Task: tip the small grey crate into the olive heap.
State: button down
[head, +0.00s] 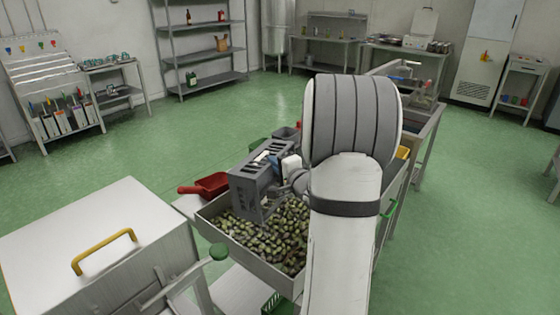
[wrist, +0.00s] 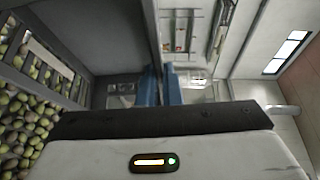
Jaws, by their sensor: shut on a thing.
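The small grey crate (head: 247,194) with slotted walls is over the olive heap, its lower edge close to or among the olives. My gripper (wrist: 163,87) is shut on the crate's wall, with the blue fingers on either side of it in the wrist view. The crate wall (wrist: 105,35) fills the upper left there. The olive heap (head: 278,243) of green and dark olives lies in a wide grey tray (head: 253,262). Olives (wrist: 18,128) also show at the wrist view's left edge. I cannot tell the crate's exact tilt or whether olives are in it.
A red scoop (head: 207,186) lies to the left of the tray. A white cabinet with a yellow handle (head: 104,250) stands at the front left. My arm hides the tray's right part. Shelves (head: 208,50) and benches line the back; the green floor between is clear.

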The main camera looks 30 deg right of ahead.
aim_at(247, 158)
jog(key=w+a+r+n+g+p, duration=0.1)
jog(key=w+p, duration=0.1)
jog(key=w+a+g+p, duration=0.2)
jog(key=w, duration=0.1)
jog(key=w+a+r+n+g+h+p, duration=0.1)
jog(key=w+g+p, duration=0.1)
jog(key=p, duration=0.1)
jog(key=shift+w+a+r+n, duration=0.25)
jog(key=shift+a+r+n, duration=0.05)
jog(key=shift+a, duration=0.05)
jog(key=shift+w+a+g+p, duration=0.15)
jog(key=shift+w+g+p, duration=0.15)
jog(key=shift+g+p, duration=0.2)
jog(key=w+a+f+n+g+h, duration=0.3)
jog(key=w+f+g+h, duration=0.15)
jog(key=f+g, duration=0.45)
jog(key=shift+t, duration=0.5)
jog(key=shift+w+r+p, duration=0.2)
jog(key=shift+r+p, duration=0.35)
jog(key=shift+r, duration=1.8)
